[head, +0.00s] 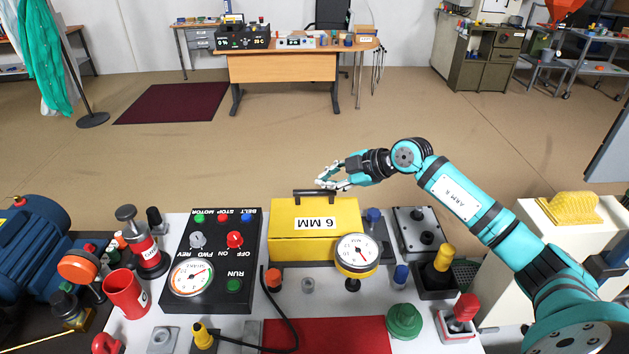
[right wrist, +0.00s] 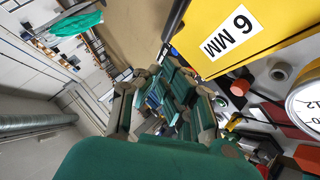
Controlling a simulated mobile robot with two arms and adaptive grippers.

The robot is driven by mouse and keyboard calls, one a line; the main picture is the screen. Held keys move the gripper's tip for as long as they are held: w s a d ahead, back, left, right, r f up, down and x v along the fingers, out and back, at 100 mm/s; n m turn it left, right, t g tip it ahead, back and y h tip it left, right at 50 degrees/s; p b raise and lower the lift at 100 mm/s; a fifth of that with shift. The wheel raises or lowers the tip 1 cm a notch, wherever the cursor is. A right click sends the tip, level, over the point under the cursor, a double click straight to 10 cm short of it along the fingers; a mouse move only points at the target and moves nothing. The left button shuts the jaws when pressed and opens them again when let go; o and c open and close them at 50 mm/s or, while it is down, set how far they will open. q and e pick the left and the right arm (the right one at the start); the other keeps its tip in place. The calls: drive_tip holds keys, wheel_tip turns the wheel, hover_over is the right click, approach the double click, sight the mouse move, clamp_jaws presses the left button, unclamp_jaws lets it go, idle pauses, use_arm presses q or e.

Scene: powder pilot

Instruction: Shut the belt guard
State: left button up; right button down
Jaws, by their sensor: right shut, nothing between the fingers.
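A yellow cover (head: 292,244) marked 6 MM stands on the pale worktop in the head view. I take it for the belt guard; I cannot tell from this angle how far it is open. A black bar handle (head: 314,193) runs along its far top edge. My right gripper (head: 328,177) is shut and empty, just beyond and above the handle's right end; I cannot tell if it touches. In the right wrist view the gripper (right wrist: 165,105) is close to the yellow cover (right wrist: 215,30). My left gripper is out of view.
A black control panel (head: 216,250) with buttons stands left of the cover. A round dial gauge (head: 356,250) is at its front right. A green knob (head: 404,320) and a black hose (head: 283,315) are nearer. Open floor lies beyond the worktop.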

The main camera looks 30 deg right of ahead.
sight(317, 209)
drive_tip(key=w+f, duration=0.2)
drive_tip(key=w+a+f+p, duration=0.1)
drive_tip(key=w+f, duration=0.1)
drive_tip(key=shift+a, duration=0.1)
drive_tip(key=shift+w+d+f+p, duration=0.15)
drive_tip(key=shift+f, duration=0.2)
drive_tip(key=shift+w+d+f+p, duration=0.15)
drive_tip(key=shift+f, duration=0.2)
drive_tip(key=shift+w+f, duration=0.2)
drive_tip(key=shift+f, duration=0.1)
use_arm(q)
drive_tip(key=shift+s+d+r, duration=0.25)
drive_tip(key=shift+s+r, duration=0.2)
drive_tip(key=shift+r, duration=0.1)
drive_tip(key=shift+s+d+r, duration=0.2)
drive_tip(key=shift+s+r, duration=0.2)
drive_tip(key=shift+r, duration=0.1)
